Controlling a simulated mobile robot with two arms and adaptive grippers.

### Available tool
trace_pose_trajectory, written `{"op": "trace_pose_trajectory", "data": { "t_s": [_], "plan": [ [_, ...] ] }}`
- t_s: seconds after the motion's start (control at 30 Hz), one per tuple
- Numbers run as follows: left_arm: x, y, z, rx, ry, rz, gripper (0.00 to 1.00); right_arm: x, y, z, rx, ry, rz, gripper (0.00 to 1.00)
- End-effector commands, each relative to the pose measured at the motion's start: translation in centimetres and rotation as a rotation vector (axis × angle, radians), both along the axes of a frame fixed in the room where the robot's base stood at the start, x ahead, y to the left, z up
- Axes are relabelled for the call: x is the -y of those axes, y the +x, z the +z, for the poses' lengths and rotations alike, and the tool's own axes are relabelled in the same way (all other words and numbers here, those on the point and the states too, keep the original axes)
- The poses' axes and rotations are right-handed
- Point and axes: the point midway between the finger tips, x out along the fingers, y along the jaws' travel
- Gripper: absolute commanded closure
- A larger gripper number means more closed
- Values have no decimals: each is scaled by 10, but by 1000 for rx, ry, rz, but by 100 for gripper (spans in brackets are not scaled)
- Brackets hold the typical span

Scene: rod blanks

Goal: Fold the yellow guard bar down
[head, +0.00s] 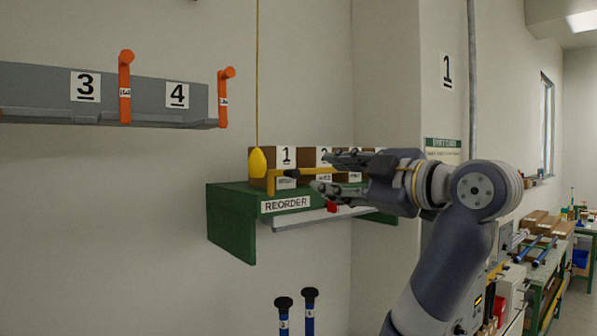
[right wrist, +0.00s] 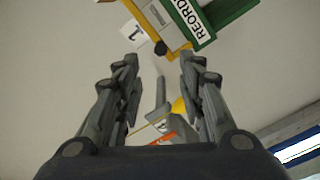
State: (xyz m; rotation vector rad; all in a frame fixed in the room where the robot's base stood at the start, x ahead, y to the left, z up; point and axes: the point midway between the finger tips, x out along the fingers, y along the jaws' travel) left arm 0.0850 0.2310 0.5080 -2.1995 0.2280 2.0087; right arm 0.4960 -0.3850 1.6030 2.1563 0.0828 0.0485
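The yellow guard bar (head: 312,170) runs level across the front of the boxes on the green REORDER shelf (head: 232,225), with a yellow upright at its left end and a black knob (head: 291,173) on it. My right gripper (head: 324,172) is open in front of the shelf, fingers pointing left, and covers the bar's right part. In the right wrist view the bar (right wrist: 179,51) and knob (right wrist: 160,47) lie beyond the spread fingertips (right wrist: 158,62), with nothing between the fingers. My left gripper is not in view.
A yellow pull handle (head: 258,163) hangs on a cord just left of the boxes (head: 285,157). A grey rack (head: 140,95) with orange levers (head: 125,85) is at upper left. Blue rods with black tops (head: 310,300) stand below. A wall corner is behind my right arm.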

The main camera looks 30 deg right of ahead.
Motion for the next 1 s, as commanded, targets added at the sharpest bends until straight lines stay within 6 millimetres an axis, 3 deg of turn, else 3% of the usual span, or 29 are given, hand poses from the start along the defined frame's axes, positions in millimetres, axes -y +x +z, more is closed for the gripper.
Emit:
{"op": "trace_pose_trajectory", "data": {
  "t_s": [0.53,0.7,1.0],
  "plan": [
    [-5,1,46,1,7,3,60,-8,91,2,-5,5,4,64],
    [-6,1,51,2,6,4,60,-9,103,1,-3,3,2,64],
    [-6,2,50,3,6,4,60,-8,105,0,-1,2,1,64]
  ]
}}
